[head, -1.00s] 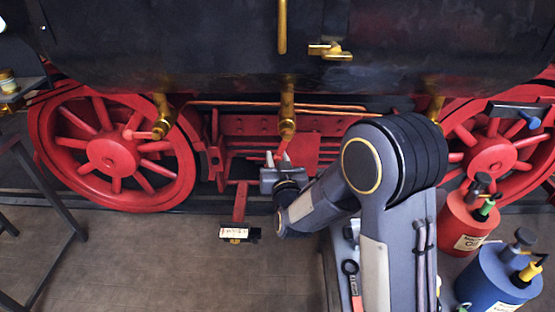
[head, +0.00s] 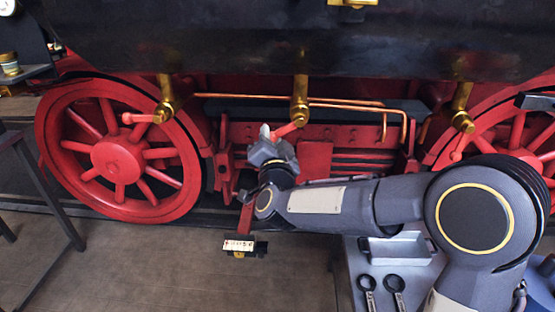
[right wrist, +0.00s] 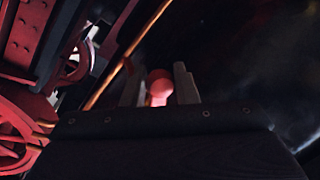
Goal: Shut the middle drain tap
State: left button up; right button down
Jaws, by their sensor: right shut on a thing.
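The middle drain tap (head: 299,103) is a brass cock hanging under the dark boiler cylinder in the head view. Its red lever (head: 287,129) points left and slightly down from the tap body. My right gripper (head: 268,133) is shut on the outer end of this lever. In the right wrist view the lever's rounded red end (right wrist: 159,86) sits between the two grey fingers (right wrist: 160,88). The fingers hide part of the lever in the head view. My left gripper is not in view.
Similar brass taps with red levers hang at the left (head: 165,100) and right (head: 461,108). A copper pipe (head: 345,104) runs close behind the middle tap. A red wheel (head: 118,158) stands left. A grey tray (head: 395,248) and spanners lie lower right.

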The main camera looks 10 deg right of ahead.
jog(key=r+m+b, duration=0.1)
jog(key=m, duration=0.1)
jog(key=a+r+m+h+b, duration=0.1)
jog(key=m+b, duration=0.1)
jog(key=shift+w, duration=0.15)
jog(key=shift+a+r+m+b, duration=0.1)
jog(key=shift+r+m+b, duration=0.65)
jog(key=shift+m, duration=0.45)
jog(key=shift+r+m+h+b, duration=0.5)
jog(key=shift+m+h, duration=0.1)
jog(key=shift+m, duration=0.3)
jog(key=c, duration=1.2)
grip_release()
jog(key=shift+o, duration=0.2)
jog(key=v, duration=0.7)
jog(key=shift+s+f, duration=0.2)
jog(key=shift+s, duration=0.15)
jog(key=shift+t, duration=0.3)
